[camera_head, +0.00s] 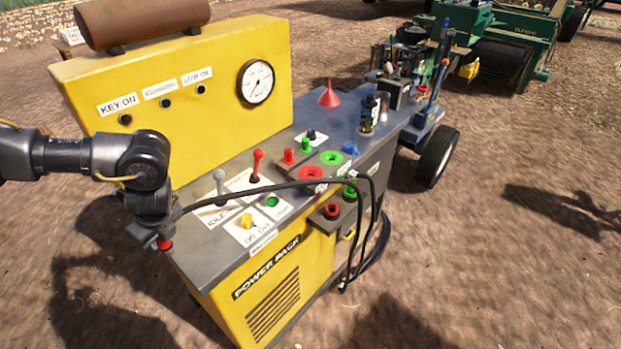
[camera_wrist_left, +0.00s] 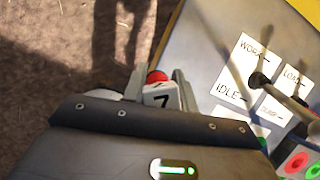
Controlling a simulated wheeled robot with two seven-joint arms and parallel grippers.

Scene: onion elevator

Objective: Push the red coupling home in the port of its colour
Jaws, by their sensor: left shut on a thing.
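My left gripper (camera_head: 158,240) is shut on the red coupling (camera_head: 165,244) at the left front corner of the power pack. In the left wrist view the coupling's red end (camera_wrist_left: 157,77) and a white face marked 7 show between the fingers (camera_wrist_left: 160,92). A black hose runs right from the gripper across the panel. Apart from the gripper, to its right, are a flat red ring (camera_head: 311,173) on the deck and a round red port (camera_head: 332,211) on the lower front block. I cannot tell which takes the coupling. My right gripper is out of view.
Grey and red levers (camera_head: 257,165) stand up on the panel between the gripper and the red ring. A yellow knob (camera_head: 246,221), green ring (camera_head: 331,158), red funnel (camera_head: 330,96) and dark bottle (camera_head: 368,113) are on the deck. Open dirt lies in front.

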